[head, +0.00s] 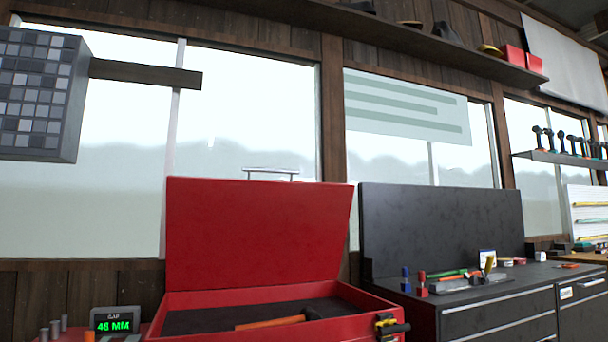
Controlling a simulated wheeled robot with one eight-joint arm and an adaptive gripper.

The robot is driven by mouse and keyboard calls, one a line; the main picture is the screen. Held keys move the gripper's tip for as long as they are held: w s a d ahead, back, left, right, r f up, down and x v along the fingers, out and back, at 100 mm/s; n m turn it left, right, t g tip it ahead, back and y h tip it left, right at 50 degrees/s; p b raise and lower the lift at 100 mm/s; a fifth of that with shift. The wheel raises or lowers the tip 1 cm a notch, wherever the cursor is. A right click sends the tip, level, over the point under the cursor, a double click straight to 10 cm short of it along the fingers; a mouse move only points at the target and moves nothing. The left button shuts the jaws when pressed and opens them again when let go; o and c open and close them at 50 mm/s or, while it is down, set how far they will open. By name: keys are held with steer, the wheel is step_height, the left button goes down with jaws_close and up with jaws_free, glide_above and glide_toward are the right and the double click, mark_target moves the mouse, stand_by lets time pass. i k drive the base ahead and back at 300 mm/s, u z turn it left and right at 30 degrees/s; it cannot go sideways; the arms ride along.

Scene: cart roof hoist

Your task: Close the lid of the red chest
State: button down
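The red chest (355,327) stands low in the middle of the head view. Its red lid (255,235) is open and stands up at the back, roughly upright. A thin metal handle (270,171) shows above the lid's top edge. Inside on a dark lining lies a tool with an orange handle (268,323). A yellow and black fitting (390,327) is at the chest's front right corner. The chest's lower front is cut off by the picture edge. My gripper is not in view.
A black cabinet (495,317) with several small tools on top and a dark upright panel (440,230) stands right of the chest. A small display (115,320) reading "GAP 46 MM" is at lower left. A grey tiled box (38,95) with a dark bar hangs at upper left.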

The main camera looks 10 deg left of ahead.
mark_target(220, 233)
steer(key=z, duration=1.15)
steer(key=k, duration=1.35)
steer(key=u, duration=1.9)
steer(key=i, duration=1.05)
